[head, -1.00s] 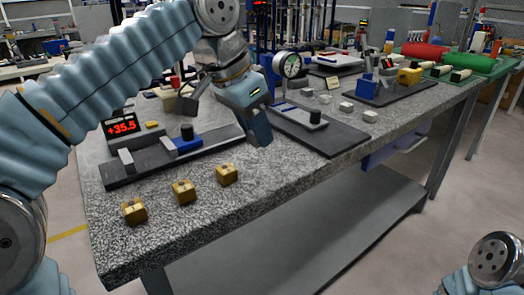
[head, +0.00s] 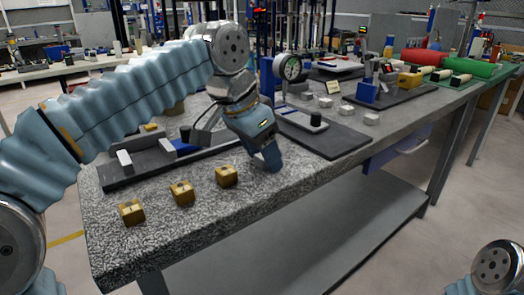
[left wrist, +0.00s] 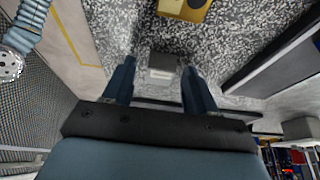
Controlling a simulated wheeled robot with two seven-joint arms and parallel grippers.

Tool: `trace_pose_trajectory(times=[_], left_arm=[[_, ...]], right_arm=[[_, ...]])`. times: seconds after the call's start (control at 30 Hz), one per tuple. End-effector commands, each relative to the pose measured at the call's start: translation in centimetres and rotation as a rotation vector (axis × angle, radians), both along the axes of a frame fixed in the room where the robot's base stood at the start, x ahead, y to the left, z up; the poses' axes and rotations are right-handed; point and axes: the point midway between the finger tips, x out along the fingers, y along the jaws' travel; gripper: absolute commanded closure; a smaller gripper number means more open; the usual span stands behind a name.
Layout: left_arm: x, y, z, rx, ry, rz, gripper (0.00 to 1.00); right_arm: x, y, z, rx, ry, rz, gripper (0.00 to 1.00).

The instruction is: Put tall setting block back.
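My left gripper (head: 268,162) points down over the front part of the granite table, right of the brass blocks. In the left wrist view its two fingers (left wrist: 158,82) stand apart. A small grey block (left wrist: 163,66) shows between the fingertips, with a gap on each side. I cannot tell its height or whether it is the tall setting block. It is hidden behind the gripper in the head view. My right gripper is not in view.
Several brass blocks (head: 182,192) line the front left edge of the granite table (head: 215,215). A dark fixture base (head: 150,169) lies behind them. A dial gauge (head: 291,69) stands on a dark plate (head: 335,141) to the right. Several grey blocks (head: 346,106) lie beyond.

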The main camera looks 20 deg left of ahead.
Motion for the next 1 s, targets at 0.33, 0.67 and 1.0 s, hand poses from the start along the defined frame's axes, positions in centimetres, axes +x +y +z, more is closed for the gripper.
trace_pose_trajectory(times=[0.33,0.67,1.0], left_arm=[[-0.2,0.1,1.0,0.0,0.0,0.0,0.43],[-2.3,1.8,7.9,0.0,-0.002,0.0,0.43],[-3.6,2.8,11.4,0.0,0.0,0.0,0.43]], right_arm=[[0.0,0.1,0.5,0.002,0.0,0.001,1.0],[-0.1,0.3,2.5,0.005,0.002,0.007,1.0],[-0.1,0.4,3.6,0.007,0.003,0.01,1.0]])
